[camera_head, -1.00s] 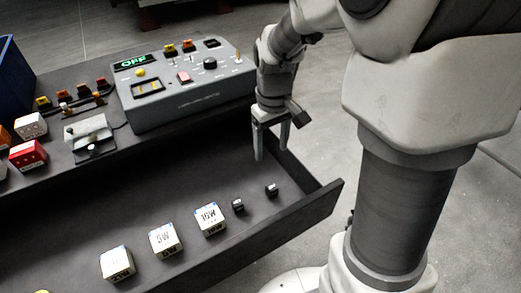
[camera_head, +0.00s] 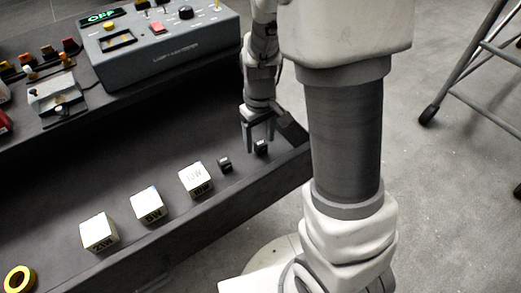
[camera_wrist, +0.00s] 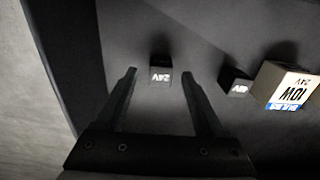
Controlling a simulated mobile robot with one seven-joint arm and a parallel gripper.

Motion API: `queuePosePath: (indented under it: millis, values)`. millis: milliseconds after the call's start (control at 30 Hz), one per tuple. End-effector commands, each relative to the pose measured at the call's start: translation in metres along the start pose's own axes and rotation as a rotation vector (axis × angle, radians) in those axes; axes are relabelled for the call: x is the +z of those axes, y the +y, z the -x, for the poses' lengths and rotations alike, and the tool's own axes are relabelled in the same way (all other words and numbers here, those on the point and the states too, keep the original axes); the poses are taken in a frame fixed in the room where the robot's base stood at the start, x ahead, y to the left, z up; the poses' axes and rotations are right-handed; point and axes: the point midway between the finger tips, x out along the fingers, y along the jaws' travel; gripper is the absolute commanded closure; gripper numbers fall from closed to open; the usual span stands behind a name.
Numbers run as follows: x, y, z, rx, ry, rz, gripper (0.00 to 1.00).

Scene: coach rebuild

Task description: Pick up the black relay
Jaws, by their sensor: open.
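One relay (camera_head: 261,148) is at my gripper (camera_head: 258,143). The gap in depth between the fingertips and the relay is hard to tell. The other black relay (camera_head: 225,164) stands to the left, outside the fingers. My gripper is open and empty, pointing down.
Several white boxes stand left of the relays, the nearest a 10W box (camera_head: 196,180). A yellow tape ring (camera_head: 18,279) lies at lower left. The drawer's edge (camera_head: 285,163) is close to my gripper. A grey control panel (camera_head: 160,45) stands behind.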

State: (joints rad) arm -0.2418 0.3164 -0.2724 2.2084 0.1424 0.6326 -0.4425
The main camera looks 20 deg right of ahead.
Motion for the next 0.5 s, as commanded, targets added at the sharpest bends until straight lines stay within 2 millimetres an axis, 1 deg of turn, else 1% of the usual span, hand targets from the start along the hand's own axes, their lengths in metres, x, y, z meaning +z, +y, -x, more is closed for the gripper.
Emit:
queuePosePath:
  millis: [33, 67, 300, 367, 500]
  values:
    - [0.0003, -0.0002, -0.0112, 0.000, -0.002, 0.001, 0.30]
    - [0.0002, -0.0002, -0.0133, 0.000, -0.001, 0.001, 0.30]
    - [-0.0001, -0.0002, -0.0136, 0.000, 0.000, 0.001, 0.30]
    - [-0.0001, -0.0003, -0.0135, 0.000, 0.000, 0.001, 0.39]
    - [-0.0001, -0.0003, -0.0134, 0.000, 0.000, 0.001, 0.64]
